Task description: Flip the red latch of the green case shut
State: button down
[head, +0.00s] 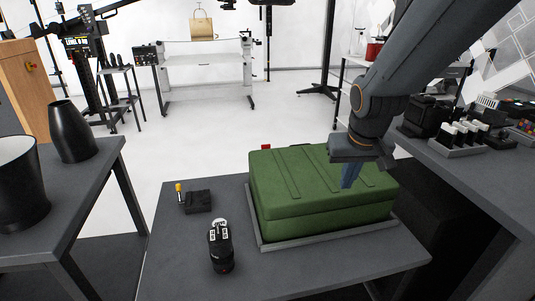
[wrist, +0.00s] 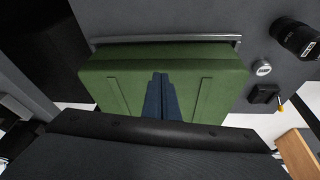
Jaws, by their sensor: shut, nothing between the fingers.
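The green case (head: 290,200) lies closed in a shallow grey tray (head: 325,231) on the dark table. A small red piece, which looks like the red latch (head: 265,147), shows at the case's far left top edge. Most of it is hidden behind the case. My gripper (head: 348,183) is shut and empty, pointing down over the right part of the lid. In the wrist view its blue fingers (wrist: 160,82) lie together in front of the green lid (wrist: 110,92). I cannot tell whether they touch it. No red latch shows in the wrist view.
A black camera-like object (head: 220,248) and a small black box with a yellow-tipped handle (head: 197,201) stand left of the case. Side tables flank it, the left one bearing black vases (head: 72,132), the right one bearing equipment (head: 458,138).

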aim_at(266, 146)
jog(key=w+a+f+t+b, duration=0.1)
jog(key=w+a+b, duration=0.2)
jog(key=w, duration=0.3)
jog(key=w+a+f+t+b, duration=0.1)
jog(key=w+a+b, duration=0.2)
jog(key=w+b, duration=0.2)
jog(key=w+a+f+n+t+y+b, duration=0.1)
jog(key=w+a+t+b, duration=0.1)
jog(key=w+b, duration=0.3)
jog(key=shift+w+a, duration=0.25)
jog(key=shift+w, duration=0.3)
jog(key=shift+w+a, duration=0.2)
jog(key=shift+w, duration=0.3)
jog(key=w+a+t+b, duration=0.1)
jog(key=w+a+b, duration=0.2)
jog(key=b, duration=0.1)
jog(key=w+a+r+t+y+b, duration=0.1)
jog(key=w+a+b, duration=0.3)
jog(key=w+a+n+t+y+b, duration=0.1)
jog(key=w+a+b, duration=0.2)
jog(key=w+b, duration=0.1)
jog(key=shift+w+a+r, duration=0.25)
jog(key=shift+a+r, duration=0.05)
jog(key=shift+a, duration=0.05)
jog(key=shift+w+a+r+b, duration=0.25)
jog(key=shift+a+r+b, duration=0.05)
jog(key=shift+a, duration=0.1)
